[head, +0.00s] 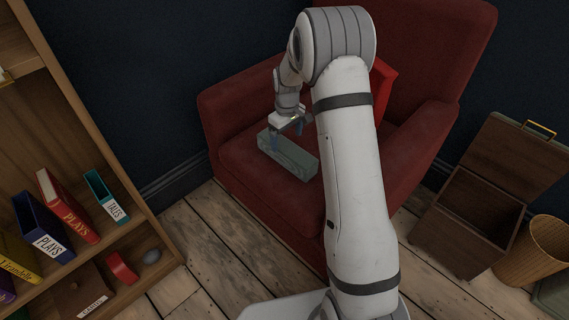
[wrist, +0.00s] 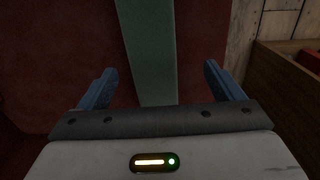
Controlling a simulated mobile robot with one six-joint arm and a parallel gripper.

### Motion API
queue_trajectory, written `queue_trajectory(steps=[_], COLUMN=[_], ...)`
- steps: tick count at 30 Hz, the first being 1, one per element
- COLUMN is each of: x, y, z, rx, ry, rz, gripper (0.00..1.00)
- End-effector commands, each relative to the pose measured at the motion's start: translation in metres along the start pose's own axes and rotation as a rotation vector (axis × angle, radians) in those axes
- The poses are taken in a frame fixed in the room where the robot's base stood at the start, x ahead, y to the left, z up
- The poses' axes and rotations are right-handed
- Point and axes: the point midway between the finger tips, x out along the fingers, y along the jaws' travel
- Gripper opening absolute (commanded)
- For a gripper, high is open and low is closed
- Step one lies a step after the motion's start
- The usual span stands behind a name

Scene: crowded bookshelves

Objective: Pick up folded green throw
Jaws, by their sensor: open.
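The folded green throw (head: 288,155) is a long grey-green block lying on the seat of the red armchair (head: 235,160). In the wrist view the throw (wrist: 150,50) runs lengthwise away from my gripper, between the lines of its two fingers. My gripper (head: 288,134) is over the throw in the head view. Its blue fingers (wrist: 158,82) are wide apart, one on each side of the throw, with gaps to both. Nothing is held. I cannot tell how far the fingertips are above the seat.
A red cushion (head: 383,88) leans at the chair back, partly behind my arm. A wooden bookshelf (head: 150,225) with several books stands at the left. An open wooden chest (head: 468,215) and a wicker basket (head: 533,250) stand at the right. Bare floorboards (head: 225,240) lie in front.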

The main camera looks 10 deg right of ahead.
Motion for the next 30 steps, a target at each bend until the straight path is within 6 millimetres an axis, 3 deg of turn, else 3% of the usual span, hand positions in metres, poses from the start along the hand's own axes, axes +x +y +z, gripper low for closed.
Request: queue_trajectory(steps=[1,14,21,30], x=[0.014,0.058,0.093,0.099], y=[0.002,0.005,0.009,0.009], z=[-0.003,-0.008,-0.011,-0.012], rx=[-0.008,-0.019,-0.02,-0.02], ry=[-0.003,-0.006,-0.006,-0.004], rz=[-0.002,-0.004,-0.004,-0.003], gripper=[0.87,0.87,0.87,0.87])
